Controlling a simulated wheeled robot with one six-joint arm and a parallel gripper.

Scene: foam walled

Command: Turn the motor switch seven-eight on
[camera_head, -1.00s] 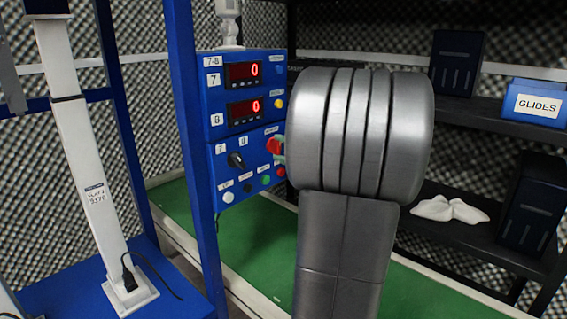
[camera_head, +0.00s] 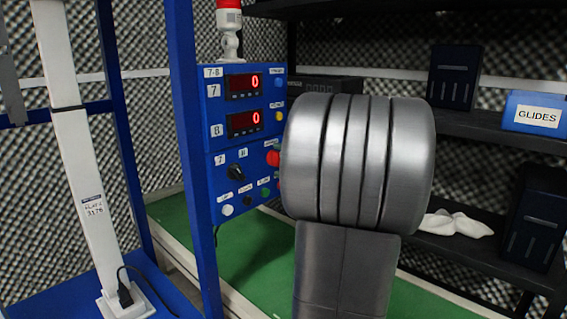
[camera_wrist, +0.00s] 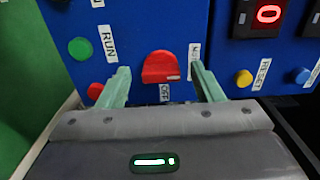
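The blue control panel (camera_head: 212,140) labelled 7-8 stands left of my arm in the head view. Its red rotary switch (camera_head: 273,158) is partly hidden by my arm. In the wrist view the red switch (camera_wrist: 161,67) shows whole, with an OFF label at its lower edge and a partly covered label on its right. My gripper (camera_wrist: 160,76) is open, with one green finger on each side of the switch in the picture. Gaps show on both sides, and I see no contact. How deep the fingers reach is unclear. In the head view my arm hides the gripper.
Two displays (camera_head: 244,86) on the panel read 0. A black knob (camera_head: 236,172) and several coloured buttons sit below. A blue post (camera_head: 186,120) stands just left of the panel. A green belt (camera_head: 245,250) runs beneath. Dark shelves (camera_head: 470,235) stand at right.

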